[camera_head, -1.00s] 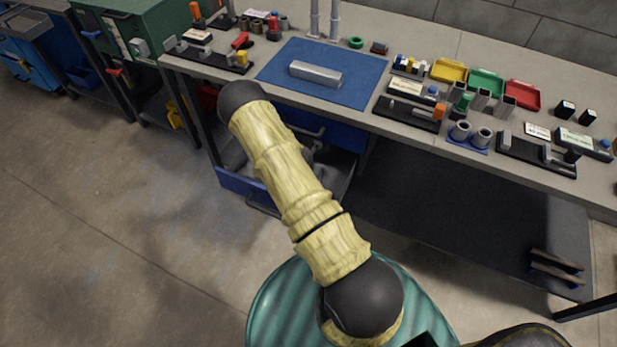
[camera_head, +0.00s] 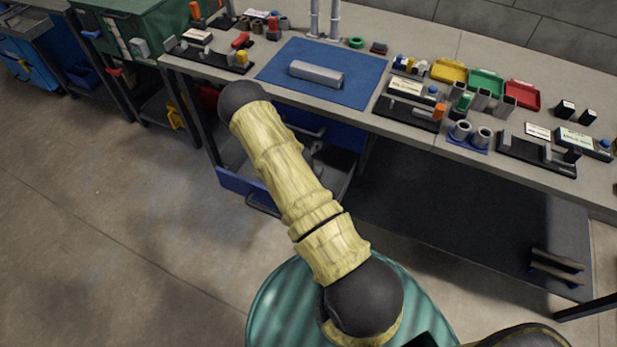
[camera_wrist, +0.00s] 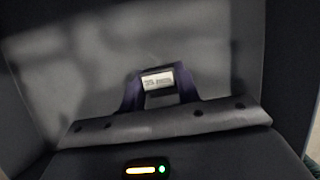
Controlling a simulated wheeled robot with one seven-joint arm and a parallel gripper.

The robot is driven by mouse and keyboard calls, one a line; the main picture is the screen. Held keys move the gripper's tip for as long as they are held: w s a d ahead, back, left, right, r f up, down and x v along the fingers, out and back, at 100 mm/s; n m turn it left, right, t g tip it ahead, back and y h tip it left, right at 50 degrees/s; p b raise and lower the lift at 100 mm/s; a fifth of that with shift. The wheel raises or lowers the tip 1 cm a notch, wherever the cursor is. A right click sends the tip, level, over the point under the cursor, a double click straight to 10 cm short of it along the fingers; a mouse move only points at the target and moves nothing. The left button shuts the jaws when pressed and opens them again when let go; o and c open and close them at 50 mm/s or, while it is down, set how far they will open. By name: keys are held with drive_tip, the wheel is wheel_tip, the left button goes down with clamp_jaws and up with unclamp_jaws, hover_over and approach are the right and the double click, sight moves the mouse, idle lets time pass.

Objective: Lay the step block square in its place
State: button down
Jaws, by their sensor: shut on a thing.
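My gripper (camera_wrist: 158,72) shows in the wrist view, its two dark purple fingers closed on a small dark block (camera_wrist: 159,92) with a white printed label on its face. I take this block to be the step block; its full shape is hidden by the fingers and shadow. Grey surfaces surround the gripper in the wrist view, and I cannot tell whether the block touches any of them. In the head view my arm covers part of the bench front, and the gripper cannot be made out there.
A long grey bar (camera_head: 316,74) lies on the blue mat (camera_head: 350,91) on the bench. Fixtures and small parts crowd the bench to its right, with yellow (camera_head: 449,70), green (camera_head: 486,83) and red (camera_head: 522,94) trays behind. An open blue drawer (camera_head: 243,184) stands out below the bench.

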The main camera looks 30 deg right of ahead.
wheel_tip(320, 180, up, 10)
drive_tip(key=p, duration=0.7)
idle(0.5)
drive_tip(key=m, duration=0.2)
drive_tip(key=shift+w+d+r+m+g+h, duration=0.1)
drive_tip(key=shift+r+m+g+h, duration=0.2)
drive_tip(key=shift+r, duration=0.05)
drive_tip(key=s+a+r+m+g+y, duration=0.2)
drive_tip(key=a+m, duration=0.5)
drive_tip(key=m, duration=0.5)
drive_tip(key=s+a+r+m+g+y, duration=0.2)
drive_tip(key=a+r+m+g, duration=0.2)
drive_tip(key=a+m, duration=0.4)
drive_tip(key=m+g, duration=0.1)
drive_tip(key=m, duration=0.2)
drive_tip(key=shift+s+a+r+m, duration=0.2)
drive_tip(key=shift+s+a+m, duration=0.1)
drive_tip(key=shift+s+m, duration=0.1)
